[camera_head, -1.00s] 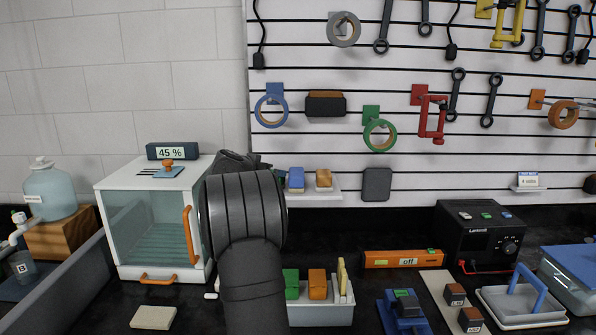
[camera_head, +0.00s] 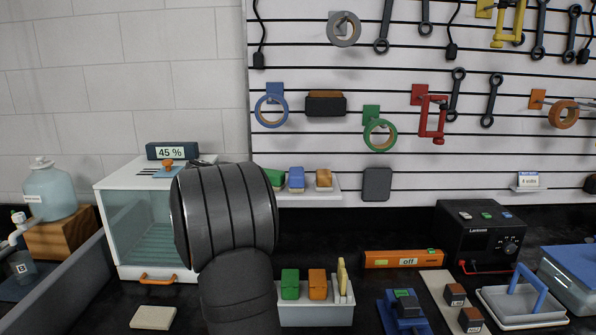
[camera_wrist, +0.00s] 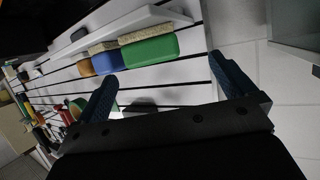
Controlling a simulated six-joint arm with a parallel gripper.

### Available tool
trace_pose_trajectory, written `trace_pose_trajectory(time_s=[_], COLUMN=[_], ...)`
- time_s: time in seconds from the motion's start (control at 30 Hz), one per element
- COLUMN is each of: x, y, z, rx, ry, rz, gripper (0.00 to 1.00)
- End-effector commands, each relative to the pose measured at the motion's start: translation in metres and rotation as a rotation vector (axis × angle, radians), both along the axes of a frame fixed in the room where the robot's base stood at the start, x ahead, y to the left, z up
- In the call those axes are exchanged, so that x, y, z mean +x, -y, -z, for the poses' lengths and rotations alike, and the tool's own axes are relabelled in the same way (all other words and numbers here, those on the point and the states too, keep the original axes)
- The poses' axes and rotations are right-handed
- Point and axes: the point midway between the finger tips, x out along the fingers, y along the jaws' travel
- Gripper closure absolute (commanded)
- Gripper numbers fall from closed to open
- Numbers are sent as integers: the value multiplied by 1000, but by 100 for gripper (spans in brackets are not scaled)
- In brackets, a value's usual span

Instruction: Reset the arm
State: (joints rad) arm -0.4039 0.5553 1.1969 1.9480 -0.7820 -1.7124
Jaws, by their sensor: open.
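My gripper (camera_wrist: 168,88) shows in the wrist view with its two dark blue fingers spread apart. Nothing is between them. Beyond the fingers are the slatted wall and a shelf with a green block (camera_wrist: 150,52), a blue block (camera_wrist: 106,62) and an orange block (camera_wrist: 86,68). In the head view my dark arm rises in front of the white cabinet's right side, and my gripper is hidden behind it.
The white glass-fronted cabinet (camera_head: 150,233) stands close to my arm on the left. A grey bin (camera_head: 318,313) with coloured blocks is just right of my arm. An orange device (camera_head: 403,259) reads "off". A black power unit (camera_head: 478,238) and a tray (camera_head: 520,309) stand farther right.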

Motion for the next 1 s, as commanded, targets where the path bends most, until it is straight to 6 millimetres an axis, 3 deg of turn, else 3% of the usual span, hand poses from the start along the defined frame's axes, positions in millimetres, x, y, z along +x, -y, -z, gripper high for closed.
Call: trace_pose_trajectory(time_s=[0.4,1.0], x=[-63,-163], y=[-32,-63], z=[43,101], rx=[-1,-1], ry=[-2,-1], rz=[-64,-227], gripper=[0,0])
